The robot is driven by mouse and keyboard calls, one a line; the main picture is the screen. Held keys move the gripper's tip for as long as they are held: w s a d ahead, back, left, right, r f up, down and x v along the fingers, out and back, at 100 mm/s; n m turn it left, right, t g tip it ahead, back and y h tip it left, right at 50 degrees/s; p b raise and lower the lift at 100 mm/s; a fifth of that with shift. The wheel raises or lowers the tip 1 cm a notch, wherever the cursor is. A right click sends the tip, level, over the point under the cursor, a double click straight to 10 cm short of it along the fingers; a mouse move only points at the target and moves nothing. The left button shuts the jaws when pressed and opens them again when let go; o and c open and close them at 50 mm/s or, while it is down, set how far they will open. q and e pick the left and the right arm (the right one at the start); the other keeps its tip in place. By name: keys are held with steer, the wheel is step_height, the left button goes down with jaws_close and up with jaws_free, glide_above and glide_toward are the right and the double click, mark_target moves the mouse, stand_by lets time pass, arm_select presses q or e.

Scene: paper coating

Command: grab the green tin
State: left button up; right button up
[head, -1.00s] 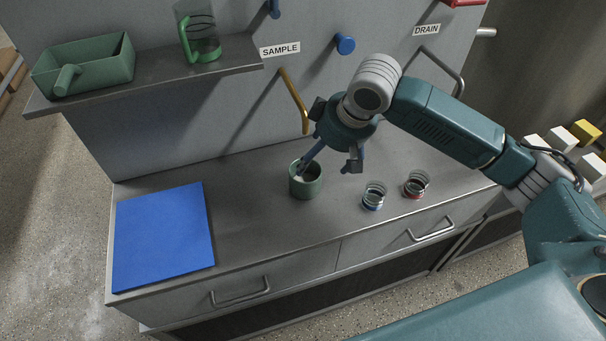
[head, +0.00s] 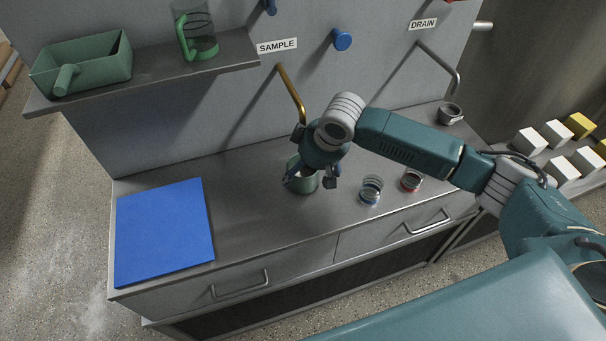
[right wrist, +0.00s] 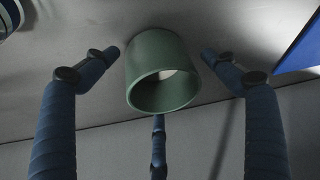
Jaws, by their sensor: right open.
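The green tin (head: 303,186) stands upright on the grey counter (head: 250,215), partly hidden by my right gripper (head: 312,182) in the head view. In the right wrist view the tin (right wrist: 146,62) sits between the spread blue fingers of the right gripper (right wrist: 161,58), its open mouth facing the camera. One fingertip shows on each side of the tin with a gap, and a third finger shows below its rim. The right gripper is open and holds nothing. My left gripper is not in view.
Two small glass jars, one blue-based (head: 370,191) and one red-based (head: 411,180), stand right of the tin. A blue mat (head: 163,233) lies at left. A brass pipe (head: 291,92) comes down behind the gripper. A shelf (head: 150,75) overhangs the back left.

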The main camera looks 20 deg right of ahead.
steer(key=c, duration=1.2)
steer(key=shift+o, duration=0.2)
